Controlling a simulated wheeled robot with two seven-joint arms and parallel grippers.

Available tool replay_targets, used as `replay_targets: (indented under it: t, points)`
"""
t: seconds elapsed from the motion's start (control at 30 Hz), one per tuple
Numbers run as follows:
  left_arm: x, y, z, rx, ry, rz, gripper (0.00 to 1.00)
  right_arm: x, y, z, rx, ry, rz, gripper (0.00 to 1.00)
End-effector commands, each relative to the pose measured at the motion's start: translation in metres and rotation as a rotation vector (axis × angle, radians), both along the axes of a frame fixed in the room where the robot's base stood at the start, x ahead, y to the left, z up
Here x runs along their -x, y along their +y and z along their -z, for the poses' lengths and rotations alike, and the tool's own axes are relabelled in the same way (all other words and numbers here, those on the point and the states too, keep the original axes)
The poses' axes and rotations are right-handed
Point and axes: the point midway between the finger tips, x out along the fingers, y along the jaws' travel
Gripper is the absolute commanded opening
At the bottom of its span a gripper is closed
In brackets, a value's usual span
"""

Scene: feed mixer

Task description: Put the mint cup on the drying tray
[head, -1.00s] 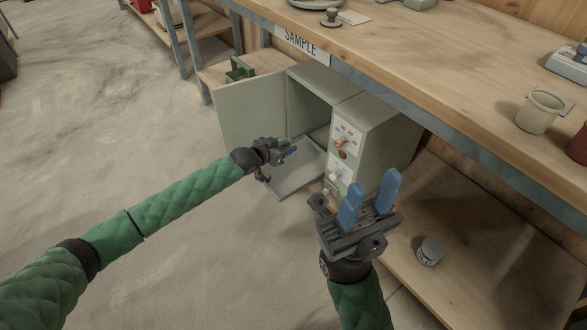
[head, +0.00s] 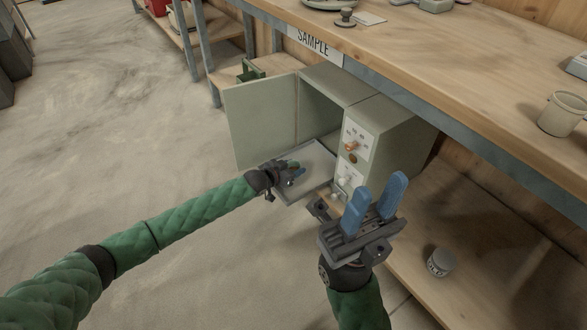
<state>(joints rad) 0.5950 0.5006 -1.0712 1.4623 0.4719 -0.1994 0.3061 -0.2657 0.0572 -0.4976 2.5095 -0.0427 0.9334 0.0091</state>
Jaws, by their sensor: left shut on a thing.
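My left gripper (head: 294,172) is over the near left part of the drying tray (head: 318,158), which sits out in front of the open cabinet. It is shut on a small greenish thing, which I take to be the mint cup (head: 291,163). The gripper mostly hides it, and I cannot tell whether it touches the tray. My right gripper (head: 374,205) is in the foreground, with its two blue fingers apart, pointing up and empty.
The grey-green cabinet (head: 385,125) has its door (head: 262,122) swung open to the left, and a knob panel at the front. A small grey jar (head: 440,262) stands on the lower shelf. A beige cup (head: 562,115) stands on the bench above.

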Motion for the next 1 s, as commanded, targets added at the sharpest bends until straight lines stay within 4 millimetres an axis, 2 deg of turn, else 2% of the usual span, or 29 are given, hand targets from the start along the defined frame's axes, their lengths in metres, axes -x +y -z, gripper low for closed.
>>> replay_targets:
  t: [0.17, 0.2, 0.27, 0.3, 0.67, 1.0]
  points:
    - [0.000, 0.000, 0.003, -0.001, 0.001, 0.000, 0.25, 0.000, 0.000, 0.001, 0.000, 0.000, 0.001, 0.36]
    - [0.000, 0.000, 0.003, -0.001, 0.001, 0.000, 0.55, 0.000, 0.000, 0.000, 0.000, 0.000, 0.001, 0.36]
    - [0.000, 0.000, 0.003, -0.001, 0.001, 0.000, 0.67, 0.000, 0.000, 0.000, 0.000, 0.000, 0.001, 0.36]
    - [0.000, 0.000, 0.003, -0.001, 0.001, 0.000, 0.69, 0.000, 0.000, 0.000, 0.000, 0.000, 0.002, 0.36]
    - [0.002, 0.002, -0.002, 0.000, 0.000, 0.000, 0.69, 0.000, -0.001, -0.002, 0.000, -0.002, 0.003, 0.36]
    - [0.041, 0.038, -0.022, -0.001, 0.002, 0.000, 0.69, 0.000, -0.005, -0.014, 0.014, -0.009, 0.042, 0.36]
